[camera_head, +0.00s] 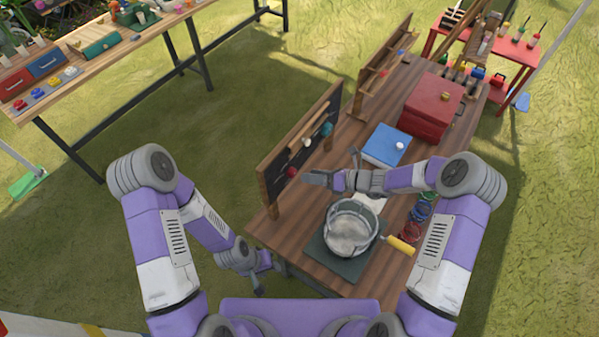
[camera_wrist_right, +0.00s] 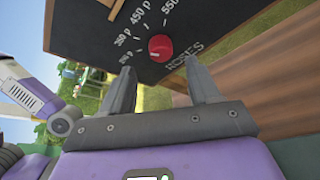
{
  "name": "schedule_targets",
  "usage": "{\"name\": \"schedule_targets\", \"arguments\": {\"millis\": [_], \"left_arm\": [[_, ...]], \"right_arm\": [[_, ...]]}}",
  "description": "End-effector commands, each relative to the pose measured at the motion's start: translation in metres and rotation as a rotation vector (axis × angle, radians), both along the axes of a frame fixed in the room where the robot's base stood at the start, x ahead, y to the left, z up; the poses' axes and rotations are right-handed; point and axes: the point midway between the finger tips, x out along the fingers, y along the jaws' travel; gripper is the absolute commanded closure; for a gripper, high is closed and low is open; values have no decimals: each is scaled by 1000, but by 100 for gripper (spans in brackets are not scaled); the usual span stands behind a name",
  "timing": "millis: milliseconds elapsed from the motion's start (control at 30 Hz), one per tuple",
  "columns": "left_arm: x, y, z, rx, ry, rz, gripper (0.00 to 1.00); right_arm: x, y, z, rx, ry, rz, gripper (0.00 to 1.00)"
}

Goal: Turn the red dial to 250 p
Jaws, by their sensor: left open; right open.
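The red dial (camera_wrist_right: 160,47) is on a dark board (camera_wrist_right: 95,30) marked with several price labels and the word "ROSES" in the right wrist view. The labels 350 p, 450 p and 550 are readable; a smaller one at lower left is hard to read. I cannot tell where the dial points. In the head view the dial (camera_head: 291,172) is low on the board near its front end. My right gripper (camera_wrist_right: 158,68) is open and empty, its fingers pointing toward the dial with the dial between them in view. My left gripper (camera_head: 262,277) is open, low beside the table.
The wooden table (camera_head: 290,238) holds the board, a metal pot (camera_head: 350,228), a blue box (camera_head: 386,146) and a red box (camera_head: 432,107). A white and a teal dial sit farther along the board. Another table (camera_head: 100,62) stands at upper left, with grass between.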

Motion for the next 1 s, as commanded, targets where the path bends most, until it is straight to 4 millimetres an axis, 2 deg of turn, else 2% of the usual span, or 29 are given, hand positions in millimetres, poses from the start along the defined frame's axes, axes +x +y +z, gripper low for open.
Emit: {"name": "schedule_targets", "arguments": {"millis": [100, 300, 667, 1000], "left_arm": [[0, 0, 3, 0, 0, 0, 57], [0, 0, 6, 0, 0, 0, 57], [0, 0, 6, 0, 0, 0, 57], [0, 0, 6, 0, 0, 0, 57]], "right_arm": [[6, 20, -5, 0, 0, 3, 39], [14, 41, -12, -3, -3, 1, 39], [17, 46, -14, -3, -4, -2, 39], [16, 46, -14, -3, -5, -1, 89]]}}
